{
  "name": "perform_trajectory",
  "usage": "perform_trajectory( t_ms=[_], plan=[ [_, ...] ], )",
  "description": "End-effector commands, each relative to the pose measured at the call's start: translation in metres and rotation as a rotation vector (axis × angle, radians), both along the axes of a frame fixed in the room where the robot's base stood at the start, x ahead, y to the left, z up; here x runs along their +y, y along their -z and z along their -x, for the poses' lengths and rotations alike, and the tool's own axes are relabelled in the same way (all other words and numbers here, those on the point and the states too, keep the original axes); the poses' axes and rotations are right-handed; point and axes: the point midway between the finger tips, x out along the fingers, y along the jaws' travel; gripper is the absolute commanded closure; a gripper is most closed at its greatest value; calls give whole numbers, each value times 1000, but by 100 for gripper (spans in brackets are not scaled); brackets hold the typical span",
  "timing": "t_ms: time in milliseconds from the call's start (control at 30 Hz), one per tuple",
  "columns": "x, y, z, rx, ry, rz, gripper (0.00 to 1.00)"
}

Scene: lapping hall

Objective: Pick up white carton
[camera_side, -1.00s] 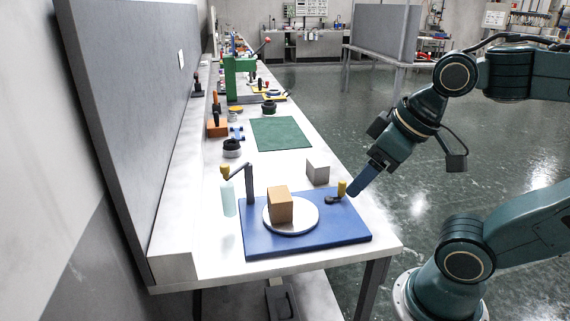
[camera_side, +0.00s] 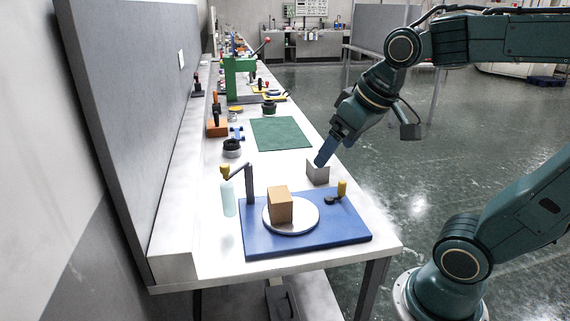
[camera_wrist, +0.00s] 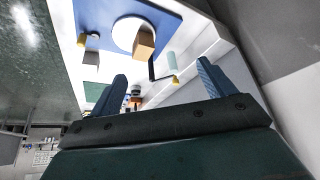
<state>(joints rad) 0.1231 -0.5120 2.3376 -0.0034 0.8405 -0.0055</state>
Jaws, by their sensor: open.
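The white carton (camera_side: 318,174) is a small pale box on the bench, just behind the blue board. In the wrist view the carton (camera_wrist: 91,59) looks grey and lies left of both fingers, not between them. My gripper (camera_side: 322,160) points down at the carton in the side view, its fingertips overlapping the carton's top edge. I cannot tell the exact gap between them. In the wrist view my gripper (camera_wrist: 162,71) has its two blue fingers wide apart, with nothing held.
The blue board (camera_side: 335,230) carries a white round plate (camera_side: 305,222) with a brown box (camera_side: 281,207), a dark post and a yellow-knobbed clamp (camera_side: 342,188). A pale bottle (camera_side: 228,198) stands at left. A green mat (camera_side: 281,133) lies farther back.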

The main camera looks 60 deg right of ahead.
Motion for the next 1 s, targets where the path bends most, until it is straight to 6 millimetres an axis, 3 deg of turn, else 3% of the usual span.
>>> perform_trajectory(
  t_ms=[267, 567, 1000],
  plan=[
    [-44, -2, -63, 21, 109, -3, 18],
    [-105, 14, -122, 35, 220, -7, 18],
    [-219, 70, -184, 57, 382, -18, 18]
  ],
)
